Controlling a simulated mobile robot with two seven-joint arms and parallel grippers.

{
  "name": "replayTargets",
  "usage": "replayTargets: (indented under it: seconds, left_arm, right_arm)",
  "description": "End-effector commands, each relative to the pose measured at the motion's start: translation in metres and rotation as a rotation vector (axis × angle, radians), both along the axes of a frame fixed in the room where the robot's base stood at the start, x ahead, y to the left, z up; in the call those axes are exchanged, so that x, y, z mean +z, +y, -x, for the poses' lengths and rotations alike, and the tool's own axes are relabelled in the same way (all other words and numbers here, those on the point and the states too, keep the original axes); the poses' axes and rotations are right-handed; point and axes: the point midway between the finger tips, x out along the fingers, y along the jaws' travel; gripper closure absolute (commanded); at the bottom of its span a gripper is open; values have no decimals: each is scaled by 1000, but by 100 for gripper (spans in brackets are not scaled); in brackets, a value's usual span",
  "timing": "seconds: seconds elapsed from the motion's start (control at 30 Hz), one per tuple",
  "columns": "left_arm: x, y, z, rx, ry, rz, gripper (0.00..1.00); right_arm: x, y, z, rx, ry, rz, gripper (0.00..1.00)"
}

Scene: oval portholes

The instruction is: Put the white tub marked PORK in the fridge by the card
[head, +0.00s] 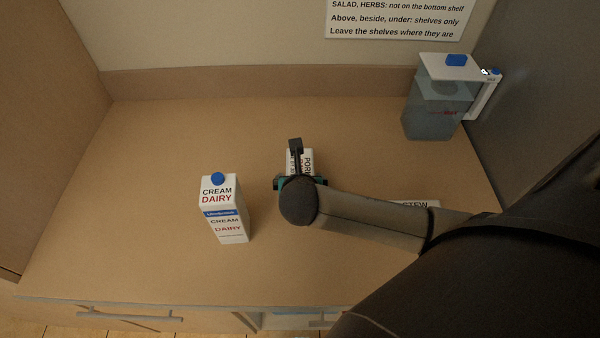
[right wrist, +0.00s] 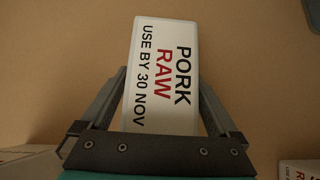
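The white tub marked PORK RAW, USE BY 30 NOV (right wrist: 163,75) lies on the counter; in the head view the tub (head: 307,160) is partly covered by my right gripper (head: 296,160). In the right wrist view my right gripper (right wrist: 163,80) has one finger along each side of the tub. The fingers stand wide apart, with narrow gaps visible beside the tub; contact at the tips is hard to tell. The card (head: 400,18) is on the back wall, its upper lines cut off. No fridge interior is visible. My left gripper is out of view.
A CREAM DAIRY carton (head: 225,210) with a blue cap stands left of my right arm. A clear jug (head: 432,110) with a white lid stands at the back right. A white label reading STEW (head: 415,204) shows behind my arm. The counter's left side is clear.

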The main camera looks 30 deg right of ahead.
Motion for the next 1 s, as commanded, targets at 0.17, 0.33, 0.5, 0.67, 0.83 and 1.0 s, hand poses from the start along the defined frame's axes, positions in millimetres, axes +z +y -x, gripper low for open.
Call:
replayTargets:
  seconds: [0.17, 0.33, 0.5, 0.67, 0.83, 1.0]
  left_arm:
    - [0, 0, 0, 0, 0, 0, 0]
    - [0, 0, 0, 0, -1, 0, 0]
    - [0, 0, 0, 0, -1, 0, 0]
    - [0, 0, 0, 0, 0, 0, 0]
    - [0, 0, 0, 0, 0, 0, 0]
    - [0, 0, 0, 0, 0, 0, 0]
  right_arm:
    - [0, 0, 0, 0, 0, 0, 26]
    - [0, 0, 0, 0, 0, 0, 45]
    - [0, 0, 0, 0, 0, 0, 64]
    - [0, 0, 0, 0, 0, 0, 82]
    - [0, 0, 0, 0, 0, 0, 100]
    - [1, 0, 0, 0, -3, 0, 100]
